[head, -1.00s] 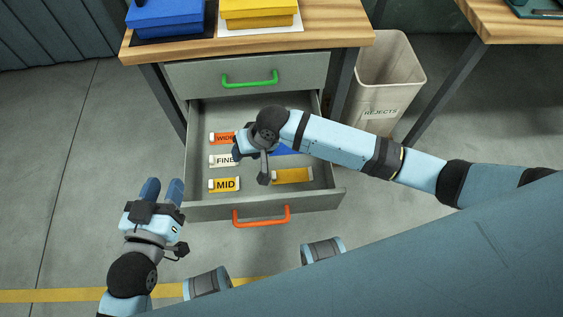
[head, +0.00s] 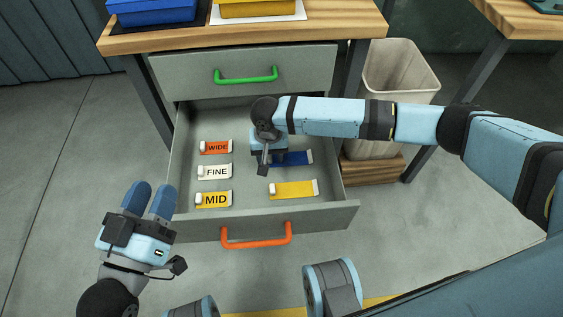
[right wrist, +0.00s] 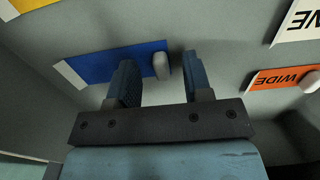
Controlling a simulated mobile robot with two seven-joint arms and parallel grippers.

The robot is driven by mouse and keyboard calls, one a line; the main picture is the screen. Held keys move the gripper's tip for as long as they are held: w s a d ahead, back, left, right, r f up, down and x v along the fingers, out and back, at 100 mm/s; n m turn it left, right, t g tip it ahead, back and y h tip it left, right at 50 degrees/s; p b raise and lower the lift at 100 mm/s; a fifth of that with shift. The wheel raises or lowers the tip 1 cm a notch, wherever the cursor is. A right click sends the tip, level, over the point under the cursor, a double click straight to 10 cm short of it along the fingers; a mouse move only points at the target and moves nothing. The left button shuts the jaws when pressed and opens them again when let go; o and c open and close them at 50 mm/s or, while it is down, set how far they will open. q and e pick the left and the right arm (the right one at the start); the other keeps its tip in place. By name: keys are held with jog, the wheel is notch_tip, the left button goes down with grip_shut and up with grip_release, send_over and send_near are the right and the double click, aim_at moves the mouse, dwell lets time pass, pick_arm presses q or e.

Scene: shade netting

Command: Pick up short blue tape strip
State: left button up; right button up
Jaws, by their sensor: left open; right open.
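The short blue tape strip (head: 294,158) lies flat in the open lower drawer (head: 250,213), toward its right side and partly hidden by my right gripper (head: 267,159). In the right wrist view the blue strip (right wrist: 98,64) has a pale band at one end and a light grey tab (right wrist: 162,66) at the other. My right gripper (right wrist: 161,78) is open above the strip, with the tab appearing between its fingers. Whether they touch it I cannot tell. My left gripper (head: 149,200) is open and empty, left of the drawer.
Labels WIDE (head: 216,147), FINE (head: 214,171) and MID (head: 214,199) lie in the drawer's left part. A yellow strip (head: 294,190) lies in front of the blue one. The closed green-handled drawer (head: 300,66) is above. A bin (head: 402,72) stands right.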

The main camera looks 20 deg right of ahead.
jog(key=shift+f, duration=0.55)
grip_shut()
jog(key=shift+r, duration=0.1)
